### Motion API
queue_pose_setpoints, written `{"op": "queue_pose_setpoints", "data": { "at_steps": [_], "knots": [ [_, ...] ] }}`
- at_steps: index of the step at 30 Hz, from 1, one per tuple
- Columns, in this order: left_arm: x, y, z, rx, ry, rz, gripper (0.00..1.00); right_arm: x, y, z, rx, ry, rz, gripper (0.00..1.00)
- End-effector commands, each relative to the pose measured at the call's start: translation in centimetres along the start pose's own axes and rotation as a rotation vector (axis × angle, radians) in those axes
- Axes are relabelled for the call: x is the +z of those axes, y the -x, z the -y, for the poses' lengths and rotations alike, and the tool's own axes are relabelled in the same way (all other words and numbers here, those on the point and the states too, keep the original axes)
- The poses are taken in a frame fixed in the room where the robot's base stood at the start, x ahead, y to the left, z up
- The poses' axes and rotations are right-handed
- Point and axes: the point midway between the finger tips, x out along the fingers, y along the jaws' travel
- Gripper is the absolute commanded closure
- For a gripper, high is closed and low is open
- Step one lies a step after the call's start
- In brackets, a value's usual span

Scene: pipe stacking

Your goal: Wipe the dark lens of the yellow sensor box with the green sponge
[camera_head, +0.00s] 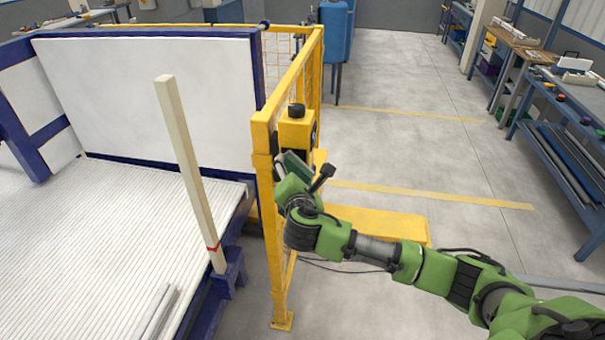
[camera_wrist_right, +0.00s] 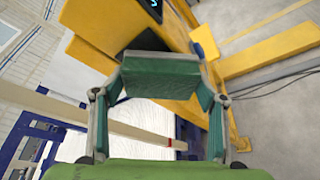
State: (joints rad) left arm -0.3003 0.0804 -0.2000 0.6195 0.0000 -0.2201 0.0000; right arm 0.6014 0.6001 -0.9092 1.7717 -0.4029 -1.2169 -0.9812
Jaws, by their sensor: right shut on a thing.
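The yellow sensor box (camera_head: 296,133) sits on the yellow fence post, with a black knob on top. My right gripper (camera_head: 296,170) is just below and in front of it, shut on the dark green sponge (camera_wrist_right: 160,76). In the right wrist view the sponge spans between the two fingers, close against the yellow box (camera_wrist_right: 98,52). A dark patch, likely the lens (camera_wrist_right: 150,40), shows just beyond the sponge's upper edge; the sponge hides part of it. I cannot tell whether sponge and lens touch. My left gripper is not in view.
The yellow mesh fence (camera_head: 278,235) stands beside my right arm. A pale upright post with a red band (camera_head: 183,160) stands left of it, by the ribbed white bed (camera_head: 85,235). A yellow beam (camera_head: 378,224) lies low behind my arm. Open floor is at right.

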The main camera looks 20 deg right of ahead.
Motion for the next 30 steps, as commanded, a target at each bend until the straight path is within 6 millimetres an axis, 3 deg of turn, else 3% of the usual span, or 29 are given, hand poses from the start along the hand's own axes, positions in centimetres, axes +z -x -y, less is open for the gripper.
{"op": "queue_pose_setpoints", "data": {
  "at_steps": [19, 30],
  "knots": [
    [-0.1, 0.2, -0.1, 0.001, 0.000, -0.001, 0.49, -2.5, -1.0, -2.8, 0.001, 0.000, 0.001, 0.52],
    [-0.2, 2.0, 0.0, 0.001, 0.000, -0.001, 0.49, -1.3, -0.8, -4.0, 0.000, 0.001, 0.002, 0.52]
  ]
}}
